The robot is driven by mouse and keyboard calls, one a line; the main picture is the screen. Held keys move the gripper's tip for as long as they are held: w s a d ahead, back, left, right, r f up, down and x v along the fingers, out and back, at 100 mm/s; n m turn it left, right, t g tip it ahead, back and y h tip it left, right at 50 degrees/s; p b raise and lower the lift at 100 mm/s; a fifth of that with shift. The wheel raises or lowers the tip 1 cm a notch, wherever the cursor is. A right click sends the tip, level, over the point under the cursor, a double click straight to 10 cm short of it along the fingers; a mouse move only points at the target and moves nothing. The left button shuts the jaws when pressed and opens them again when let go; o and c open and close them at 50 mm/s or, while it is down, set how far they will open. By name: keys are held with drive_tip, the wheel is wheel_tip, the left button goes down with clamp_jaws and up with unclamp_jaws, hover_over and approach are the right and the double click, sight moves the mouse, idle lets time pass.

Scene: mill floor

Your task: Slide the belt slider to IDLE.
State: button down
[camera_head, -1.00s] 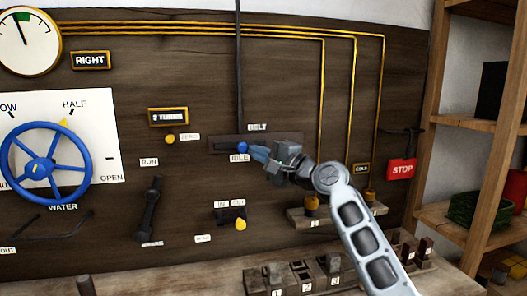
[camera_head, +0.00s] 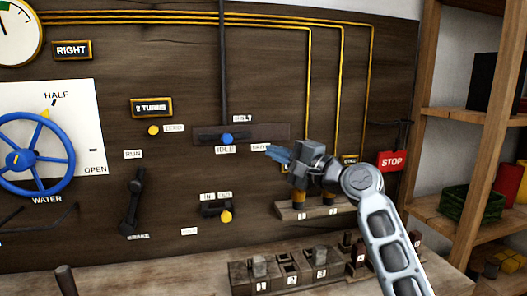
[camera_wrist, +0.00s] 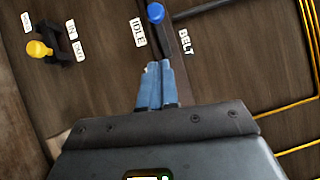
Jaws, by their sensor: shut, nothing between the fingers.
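The belt slider is a round blue knob (camera_head: 226,139) on a dark horizontal track (camera_head: 268,131), under the BELT label (camera_head: 243,119). The knob is directly above the IDLE label (camera_head: 225,150), toward the left half of the track. A second label (camera_head: 261,147) lies to the right, below the track, partly cut off by my gripper. My gripper (camera_head: 270,154) has blue fingers, shut and empty, to the right of the knob and apart from it. In the wrist view the blue knob (camera_wrist: 156,13) also shows beside IDLE, beyond my shut fingertips (camera_wrist: 157,66).
A red STOP sign (camera_head: 392,161) hangs at the right of the panel. A yellow-knobbed IN/OUT control (camera_head: 217,208) is below the track. A black lever (camera_head: 133,203) and a blue water wheel (camera_head: 37,155) are at left. Blocks with switches (camera_head: 291,272) stand on the bench.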

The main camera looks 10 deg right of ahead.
drive_tip(key=shift+v, duration=2.15)
drive_tip(key=s+f+h, duration=0.2)
drive_tip(key=s+f, duration=0.2)
drive_tip(key=f, duration=0.4)
drive_tip(key=s+f+h, duration=0.2)
drive_tip(key=s+f, duration=0.2)
drive_tip(key=f, duration=0.4)
drive_tip(key=s+f+n+h, duration=0.1)
drive_tip(key=s+f+h, duration=0.2)
drive_tip(key=s+f, duration=0.6)
drive_tip(key=s+f+n+h, duration=0.1)
drive_tip(key=s+f+h, duration=0.3)
drive_tip(key=s, duration=0.9)
drive_tip(key=s+r+n, duration=0.2)
drive_tip(key=s+n, duration=0.1)
drive_tip(key=s, duration=0.6)
drive_tip(key=s+r+n, duration=0.1)
drive_tip(key=s+n, duration=0.3)
drive_tip(key=s, duration=0.4)
drive_tip(key=s+d+r+n+g, duration=0.1)
drive_tip(key=s+r+n, duration=0.1)
drive_tip(key=s, duration=0.7)
drive_tip(key=shift+s+r+n, duration=0.35)
drive_tip(key=shift+n, duration=0.45)
